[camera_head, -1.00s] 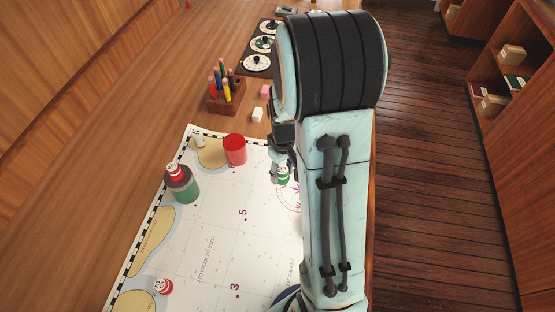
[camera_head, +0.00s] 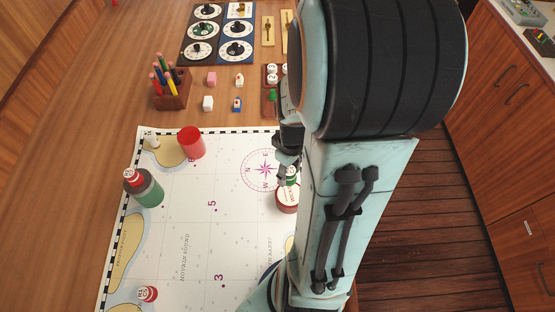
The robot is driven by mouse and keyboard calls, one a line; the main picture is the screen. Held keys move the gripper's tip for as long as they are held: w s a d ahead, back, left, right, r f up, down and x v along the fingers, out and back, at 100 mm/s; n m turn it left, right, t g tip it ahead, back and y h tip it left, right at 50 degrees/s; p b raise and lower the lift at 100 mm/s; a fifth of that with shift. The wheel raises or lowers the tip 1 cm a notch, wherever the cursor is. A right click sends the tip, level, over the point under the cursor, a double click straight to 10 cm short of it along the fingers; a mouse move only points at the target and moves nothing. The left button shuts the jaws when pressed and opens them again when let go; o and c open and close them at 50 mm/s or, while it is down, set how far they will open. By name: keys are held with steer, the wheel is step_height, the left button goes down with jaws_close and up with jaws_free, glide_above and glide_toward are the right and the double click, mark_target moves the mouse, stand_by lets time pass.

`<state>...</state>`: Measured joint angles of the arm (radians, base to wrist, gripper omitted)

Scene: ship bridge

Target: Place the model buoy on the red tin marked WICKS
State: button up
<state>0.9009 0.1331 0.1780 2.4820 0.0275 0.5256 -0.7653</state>
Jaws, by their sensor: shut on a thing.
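My gripper (camera_head: 288,158) points down at the right side of the chart, largely hidden by my own arm. It is shut on a small green and white model buoy (camera_head: 291,179). Right below the buoy is a round red tin (camera_head: 287,204) with a pale lid and red lettering, too small to read fully; my arm covers its right part. The buoy overlaps the lid's far edge in the picture. I cannot tell whether it touches the lid.
A red cylinder (camera_head: 191,143), a dark green container (camera_head: 149,189) with a red-and-white top, and a small red-and-white piece (camera_head: 148,294) stand on the chart (camera_head: 200,230). A pen holder (camera_head: 171,90) and small blocks stand beyond. The chart's middle is clear.

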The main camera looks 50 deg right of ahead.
steer(key=f, duration=0.8)
steer(key=shift+s+d, duration=0.2)
steer(key=o, duration=0.9)
steer(key=shift+f, duration=0.1)
steer(key=shift+c, duration=0.2)
step_height(320, 180, up, 12)
steer(key=shift+r, duration=0.2)
steer(key=s+a+r, duration=0.2)
steer(key=a+r, duration=0.1)
steer(key=a, duration=0.5)
steer(key=s+a+r, duration=0.2)
steer(key=a+r, duration=0.2)
steer(key=a, duration=0.5)
steer(key=shift+a+n+y, duration=0.3)
steer(key=shift+n+y, duration=0.1)
